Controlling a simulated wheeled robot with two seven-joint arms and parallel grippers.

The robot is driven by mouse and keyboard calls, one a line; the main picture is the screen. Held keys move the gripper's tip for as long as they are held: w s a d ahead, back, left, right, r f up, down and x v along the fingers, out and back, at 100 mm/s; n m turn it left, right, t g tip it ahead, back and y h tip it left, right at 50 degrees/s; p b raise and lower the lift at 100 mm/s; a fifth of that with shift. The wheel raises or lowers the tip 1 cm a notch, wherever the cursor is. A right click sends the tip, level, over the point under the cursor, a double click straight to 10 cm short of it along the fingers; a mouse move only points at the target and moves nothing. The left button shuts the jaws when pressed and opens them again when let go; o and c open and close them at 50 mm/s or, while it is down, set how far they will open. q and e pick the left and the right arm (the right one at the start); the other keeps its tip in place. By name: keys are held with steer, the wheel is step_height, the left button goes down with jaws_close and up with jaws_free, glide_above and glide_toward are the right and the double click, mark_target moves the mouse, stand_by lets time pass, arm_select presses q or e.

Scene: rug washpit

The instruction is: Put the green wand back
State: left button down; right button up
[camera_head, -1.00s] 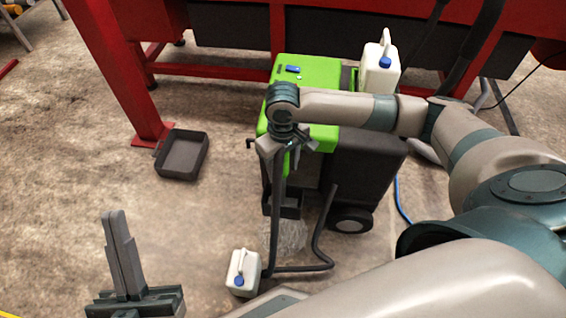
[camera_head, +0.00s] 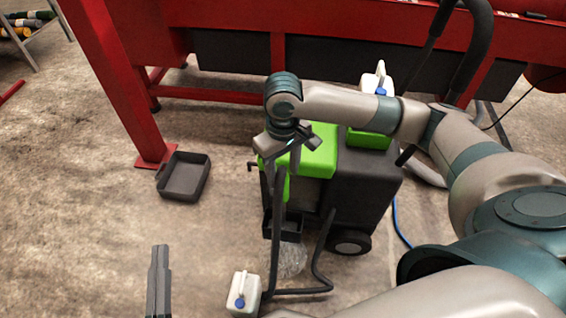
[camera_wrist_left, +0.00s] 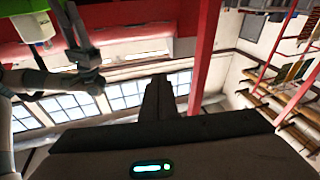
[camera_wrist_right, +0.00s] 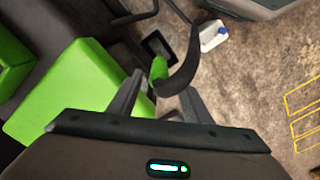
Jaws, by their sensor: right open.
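The green wand appears in the right wrist view as a short green piece (camera_wrist_right: 158,70) with a curved black part (camera_wrist_right: 187,66) beside it. It lies beyond and between the fingertips of my right gripper (camera_wrist_right: 160,92). Those fingers are apart; I cannot tell whether they touch it. In the head view my right gripper (camera_head: 290,152) is over the near left side of the green and black machine (camera_head: 362,190), and the wand is hard to separate from the machine there. My left gripper (camera_head: 158,255) is at lower left, fingers together and empty; it also shows in the left wrist view (camera_wrist_left: 159,85).
A white jug (camera_head: 243,293) stands on the floor before the machine, near black tubes (camera_head: 298,291). An empty black tray (camera_head: 184,177) lies by a red post. A white canister (camera_head: 375,82) is behind my right arm.

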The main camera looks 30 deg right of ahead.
arm_select(q)
steer(key=shift+w+a+f+g, duration=0.15)
steer(key=shift+f+g, duration=0.15)
steer(key=shift+f, duration=0.2)
steer(key=shift+w+f+g, duration=0.15)
steer(key=shift+f+g, duration=0.15)
steer(key=shift+f, duration=0.2)
